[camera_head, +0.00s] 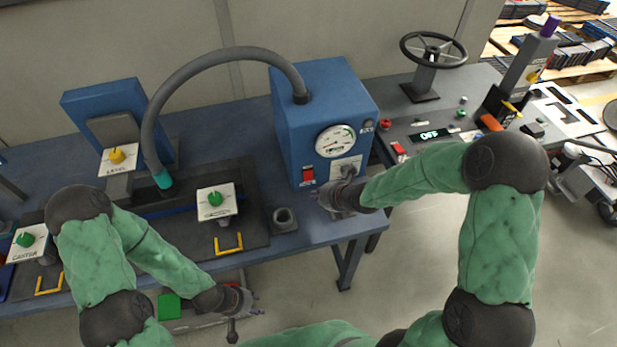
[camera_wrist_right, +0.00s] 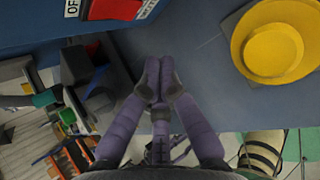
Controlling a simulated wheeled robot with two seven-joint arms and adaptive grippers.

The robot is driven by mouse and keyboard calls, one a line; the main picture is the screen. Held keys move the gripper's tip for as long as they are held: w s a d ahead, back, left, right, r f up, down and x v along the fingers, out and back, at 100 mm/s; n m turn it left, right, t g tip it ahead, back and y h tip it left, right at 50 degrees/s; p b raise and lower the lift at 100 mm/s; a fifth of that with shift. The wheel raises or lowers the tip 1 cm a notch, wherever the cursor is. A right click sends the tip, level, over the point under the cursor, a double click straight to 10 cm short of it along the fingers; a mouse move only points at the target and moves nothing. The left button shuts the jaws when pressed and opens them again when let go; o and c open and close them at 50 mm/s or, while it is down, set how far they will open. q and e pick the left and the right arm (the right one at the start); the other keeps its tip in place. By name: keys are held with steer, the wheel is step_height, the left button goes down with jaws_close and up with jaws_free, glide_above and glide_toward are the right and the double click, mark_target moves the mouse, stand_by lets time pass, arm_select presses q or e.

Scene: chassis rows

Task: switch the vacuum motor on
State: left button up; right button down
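The blue vacuum motor box (camera_head: 300,125) stands on the blue bench, with a round gauge on its front. A red switch (camera_head: 308,173) is low on that front; in the right wrist view the red switch (camera_wrist_right: 116,9) is at the top edge, partly cut off, beside lettering that looks like OFF. My right gripper (camera_head: 322,203) is just below and right of the switch, apart from it. In the right wrist view its purple fingers (camera_wrist_right: 160,78) are together with nothing between them. My left gripper (camera_head: 250,308) hangs in front of the bench; its finger state is unclear.
A grey hose (camera_head: 205,58) arches from the box top to the left. A green knob (camera_head: 215,198) stands on a fixture, with a dark hollow cylinder (camera_head: 283,218) beside it.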

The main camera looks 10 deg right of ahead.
mark_target(308, 176)
steer(key=shift+w+f, duration=0.15)
steer(key=shift+w, duration=0.75)
steer(key=shift+w+f, duration=0.1)
steer(key=shift+w, duration=0.75)
steer(key=shift+w, duration=0.4)
steer(key=shift+w+a, duration=0.1)
steer(key=shift+w, duration=0.2)
stand_by(0.8)
steer(key=shift+s+b, duration=0.15)
steer(key=shift+b, duration=0.25)
steer(key=shift+s+b, duration=0.35)
steer(key=shift+s, duration=0.25)
